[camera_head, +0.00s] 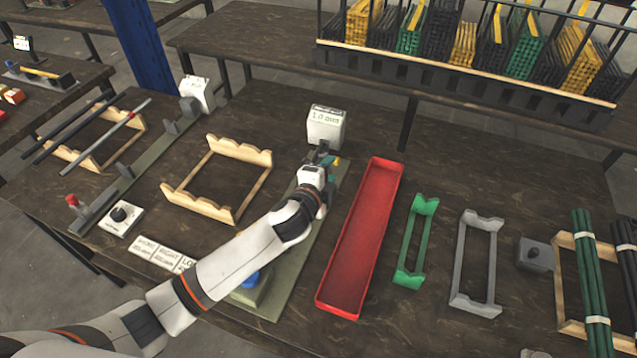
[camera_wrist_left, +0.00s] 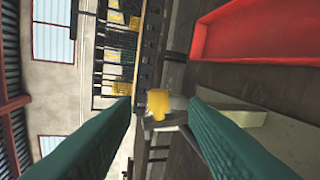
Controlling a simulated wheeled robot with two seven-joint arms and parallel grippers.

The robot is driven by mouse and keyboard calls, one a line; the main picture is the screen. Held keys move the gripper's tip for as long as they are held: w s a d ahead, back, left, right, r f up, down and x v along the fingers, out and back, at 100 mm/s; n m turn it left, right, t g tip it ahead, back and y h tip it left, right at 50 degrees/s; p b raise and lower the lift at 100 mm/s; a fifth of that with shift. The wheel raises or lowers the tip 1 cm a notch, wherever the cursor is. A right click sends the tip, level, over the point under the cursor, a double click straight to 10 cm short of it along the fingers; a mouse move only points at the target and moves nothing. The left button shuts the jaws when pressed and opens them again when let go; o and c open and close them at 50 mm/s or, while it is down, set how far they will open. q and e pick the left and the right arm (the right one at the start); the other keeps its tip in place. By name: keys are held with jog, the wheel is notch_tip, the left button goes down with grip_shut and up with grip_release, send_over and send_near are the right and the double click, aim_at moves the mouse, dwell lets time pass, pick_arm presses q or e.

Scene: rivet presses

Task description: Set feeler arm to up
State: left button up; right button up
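A white box with a small display (camera_head: 326,127) stands at the far end of an olive base plate (camera_head: 299,275). My left gripper (camera_head: 325,155) is just in front of this box, above the plate. In the left wrist view the gripper's two green fingers (camera_wrist_left: 160,108) are spread apart. A yellow tip (camera_wrist_left: 158,103) on a grey part shows in the gap between them, beyond the fingertips; it is likely the feeler arm's end. It does not look gripped. The gripper hides most of the feeler arm in the head view, so its angle cannot be told. My right gripper is not in view.
A long red tray (camera_head: 362,240) lies right of the plate, with a green cradle (camera_head: 417,240) and a grey cradle (camera_head: 476,262) beyond. A wooden cradle (camera_head: 218,178) stands left. A blue knob (camera_head: 250,279) lies partly under my arm. A second white box (camera_head: 198,93) is farther left.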

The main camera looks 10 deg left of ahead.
pick_arm(q)
jog(key=v, duration=0.6)
jog(key=shift+s, duration=0.3)
jog(key=shift+a, duration=0.1)
